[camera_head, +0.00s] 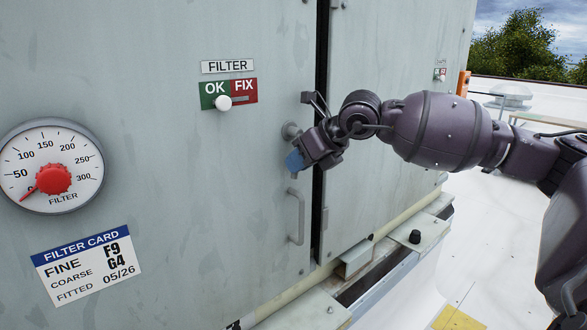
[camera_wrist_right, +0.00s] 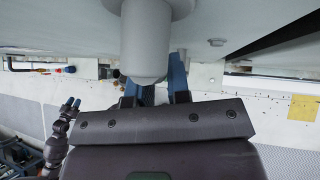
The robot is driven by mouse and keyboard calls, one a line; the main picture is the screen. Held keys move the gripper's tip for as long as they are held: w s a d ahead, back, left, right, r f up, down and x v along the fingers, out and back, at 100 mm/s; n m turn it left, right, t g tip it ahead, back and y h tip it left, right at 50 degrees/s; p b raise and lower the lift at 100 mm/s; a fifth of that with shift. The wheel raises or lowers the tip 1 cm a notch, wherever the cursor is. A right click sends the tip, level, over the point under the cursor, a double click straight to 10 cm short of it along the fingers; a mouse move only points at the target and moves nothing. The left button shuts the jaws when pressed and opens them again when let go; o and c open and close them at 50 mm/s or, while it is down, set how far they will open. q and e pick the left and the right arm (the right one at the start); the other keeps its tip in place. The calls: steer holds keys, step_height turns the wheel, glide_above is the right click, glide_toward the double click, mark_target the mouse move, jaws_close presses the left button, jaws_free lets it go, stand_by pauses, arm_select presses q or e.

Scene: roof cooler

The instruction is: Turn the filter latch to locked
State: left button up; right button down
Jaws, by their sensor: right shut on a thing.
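The filter latch (camera_head: 290,131) is a grey round boss near the right edge of the left cabinet door. My right gripper (camera_head: 296,160) is at the latch, just below the boss, with its blue fingertips near the door; it covers the latch's lever. In the right wrist view a thick grey cylinder of the latch (camera_wrist_right: 148,45) stands in front of the blue fingers, which are shut on the latch. The grip point itself is hidden. My left gripper (camera_wrist_right: 71,103) shows small at the left of the wrist view, away from the latch; its opening is too small to judge.
A FILTER sign (camera_head: 229,92) has a white knob at its OK side. A gauge (camera_head: 51,166) with a red pointer near 0 and a filter card (camera_head: 87,266) are left. A door handle (camera_head: 296,216) is below the gripper. A ledge (camera_head: 420,240) runs along the cabinet's base.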

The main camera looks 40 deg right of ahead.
steer(key=shift+d+f, duration=0.1)
steer(key=shift+f, duration=0.1)
steer(key=shift+d+r+n+h+b, duration=0.1)
steer(key=shift+d+n+h+b, duration=0.1)
steer(key=shift+n+h+b, duration=0.15)
arm_select(q)
steer(key=shift+w+d+r, duration=0.15)
steer(key=shift+w+r, duration=0.05)
steer(key=shift+w, duration=0.65)
steer(key=shift+s+f, duration=0.1)
steer(key=shift+s, duration=0.1)
arm_select(e)
steer(key=c, duration=1.1)
jaws_free()
steer(key=shift+r, duration=0.1)
arm_select(q)
step_height(320, 180, up, 6)
steer(key=p, duration=0.5)
steer(key=shift+w+t+p, duration=0.3)
steer(key=shift+w+t, duration=0.05)
steer(key=shift+t, duration=0.05)
arm_select(e)
steer(key=v, duration=1)
steer(key=shift+s+r, duration=0.2)
steer(key=shift+s, duration=0.1)
